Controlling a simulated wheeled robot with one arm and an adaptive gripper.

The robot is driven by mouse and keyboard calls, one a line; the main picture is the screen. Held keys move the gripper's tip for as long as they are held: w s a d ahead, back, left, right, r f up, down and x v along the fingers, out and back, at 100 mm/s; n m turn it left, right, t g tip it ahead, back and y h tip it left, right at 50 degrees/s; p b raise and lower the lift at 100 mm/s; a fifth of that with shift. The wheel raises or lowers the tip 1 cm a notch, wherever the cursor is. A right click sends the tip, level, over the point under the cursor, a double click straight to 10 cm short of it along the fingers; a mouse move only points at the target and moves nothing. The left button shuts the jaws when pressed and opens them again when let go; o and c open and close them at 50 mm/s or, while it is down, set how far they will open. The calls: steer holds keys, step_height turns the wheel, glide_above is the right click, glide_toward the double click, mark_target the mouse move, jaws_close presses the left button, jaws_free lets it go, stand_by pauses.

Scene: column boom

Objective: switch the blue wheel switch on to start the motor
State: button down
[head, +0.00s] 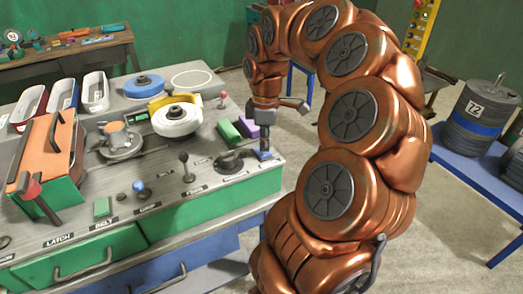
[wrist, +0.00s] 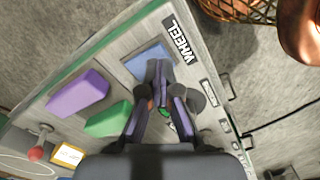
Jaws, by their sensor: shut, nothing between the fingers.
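The blue switch (head: 264,155) is at the right front corner of the bench top. In the wrist view it is a flat blue plate (wrist: 147,57) beside a black label (wrist: 180,42) reading WHEEL. My gripper (head: 264,143) points down right at the switch. In the wrist view its fingers (wrist: 159,80) are together and empty, and their tips overlap the lower edge of the plate. They hide part of it. I cannot tell whether the tips touch the switch, or which way it is tipped.
A purple block (wrist: 78,94) and a green block (wrist: 109,119) lie close to the switch. A dark round knob (head: 229,162), a lever (head: 186,168) and a red-topped lever (head: 223,97) stand nearby. A white wheel (head: 172,124) sits farther left. Open floor lies right of the bench.

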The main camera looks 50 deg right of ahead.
mark_target(265, 153)
steer(key=shift+f+b, duration=0.55)
steer(key=shift+f, duration=0.3)
stand_by(0.6)
steer(key=shift+r, duration=0.1)
steer(key=shift+r+p, duration=1.55)
steer(key=shift+r, duration=1.9)
